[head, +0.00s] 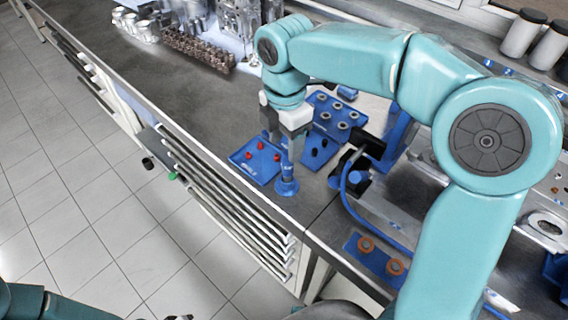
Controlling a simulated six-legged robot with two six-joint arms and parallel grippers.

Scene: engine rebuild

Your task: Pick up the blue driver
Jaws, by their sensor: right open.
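A blue driver (287,184) stands upright near the front edge of the workbench, with a wide round blue part at its foot and a thin upper part. My right gripper (286,146) points down from above, directly over the driver. Its jaws are open, and the driver's top reaches up to about the fingertips. I cannot tell whether the top is between the fingers or just below them.
A blue tray (237,158) with red caps lies just left of the driver. A blue plate (338,108) with several rings lies behind. A black and blue clamp-like fixture (358,172) stands to the right. Engine parts (198,48) stand at the back left; bare bench lies before them.

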